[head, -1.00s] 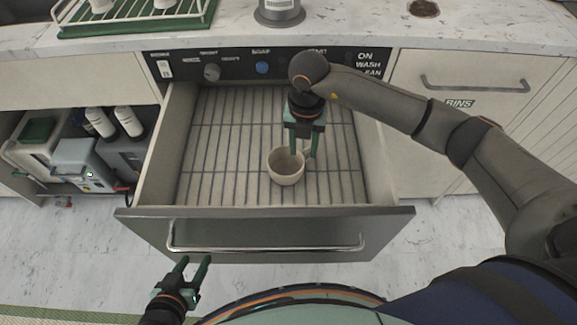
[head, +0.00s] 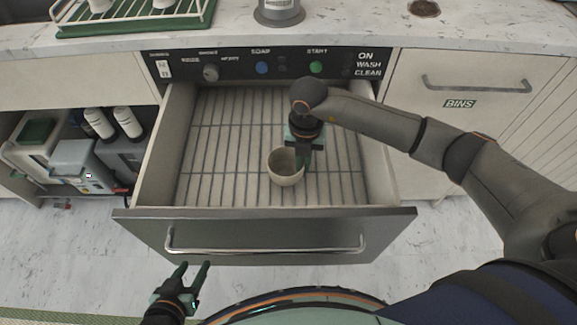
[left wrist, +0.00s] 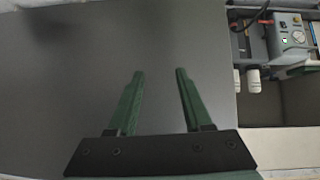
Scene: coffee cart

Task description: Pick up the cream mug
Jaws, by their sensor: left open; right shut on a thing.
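The cream mug (head: 284,168) is upright in the open drawer, at the middle right of its slatted rack. My right gripper (head: 301,165) comes down on the mug's back right side and is shut on it, at the rim or handle; the fingers and wrist hide the exact contact. I cannot tell whether the mug is clear of the rack. My left gripper (head: 192,270) is open and empty in front of the drawer, low on the left. Its two green fingers also show in the left wrist view (left wrist: 160,75), before the drawer's grey front.
The pulled-out drawer (head: 150,190) has raised walls and a bar handle (head: 265,249) in front. Above it are a control panel (head: 263,66) and a marble counter (head: 345,25) with a green rack (head: 130,28). A shelf with machines (head: 85,165) is at left. The rest of the drawer is empty.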

